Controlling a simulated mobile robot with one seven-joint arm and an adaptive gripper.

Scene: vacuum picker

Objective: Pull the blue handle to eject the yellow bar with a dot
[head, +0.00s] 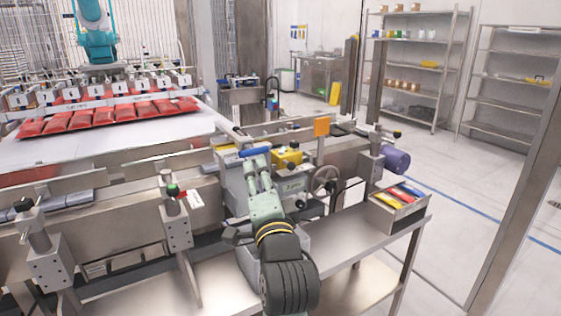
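The blue handle (255,152) is a short bar on top of a grey machine block in the middle of the head view. My gripper (257,164) reaches up to it from below, with its two pale green fingers right at the handle. I cannot tell whether the fingertips touch it or close around it. A yellow block (288,158) sits just right of the handle on the machine. A small pale spot shows near its top, but it is too small to tell whether it is the dot. My wrist hides part of the machine front.
An open box (400,211) with red, yellow and blue pieces stands on a steel side table (345,246) at the right. Red packs (105,116) lie on the conveyor at left.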

